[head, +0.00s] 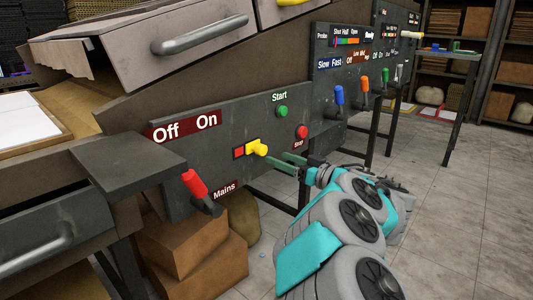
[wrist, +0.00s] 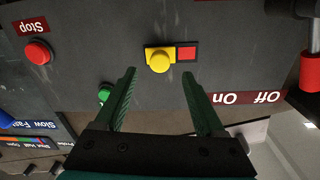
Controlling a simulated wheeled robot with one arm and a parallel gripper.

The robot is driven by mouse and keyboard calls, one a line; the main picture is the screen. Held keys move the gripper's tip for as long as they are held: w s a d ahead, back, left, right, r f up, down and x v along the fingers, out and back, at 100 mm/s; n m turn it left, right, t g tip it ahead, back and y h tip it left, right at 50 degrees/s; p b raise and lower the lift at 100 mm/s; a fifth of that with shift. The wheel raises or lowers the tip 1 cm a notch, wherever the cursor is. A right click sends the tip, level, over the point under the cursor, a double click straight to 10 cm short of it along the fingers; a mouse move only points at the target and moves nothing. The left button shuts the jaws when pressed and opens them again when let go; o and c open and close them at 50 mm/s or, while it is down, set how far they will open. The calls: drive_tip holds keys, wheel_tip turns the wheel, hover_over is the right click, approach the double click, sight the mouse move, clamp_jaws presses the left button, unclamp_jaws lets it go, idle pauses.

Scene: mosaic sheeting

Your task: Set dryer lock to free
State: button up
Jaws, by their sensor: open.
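A yellow knob (head: 257,147) sits on a small slide plate on the dark front panel (head: 225,168). A red patch (head: 239,153) shows on the plate to the knob's left in the head view. I read no dryer lock label on it. The wrist view is upside down and shows the yellow knob (wrist: 159,60) with the red patch (wrist: 187,53) to its right. My gripper (head: 284,163) is open and empty, facing the panel just right of the knob in the head view. In the wrist view, the knob appears between and beyond my fingertips (wrist: 158,76), apart from them.
A green Start button (head: 282,111) and red Stop button (head: 302,132) are nearby. The red Mains lever (head: 195,184) stands out at left. A second panel carries blue (head: 339,95), orange (head: 364,84) and other levers. Cardboard boxes (head: 185,250) lie below; tiled floor is clear at right.

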sight(264, 151)
drive_tip(key=x, duration=0.7)
drive_tip(key=shift+w+a+r+b, duration=0.1)
drive_tip(key=shift+a+b, duration=0.05)
drive_tip(key=shift+b, duration=0.2)
clamp_jaws()
idle(1.0)
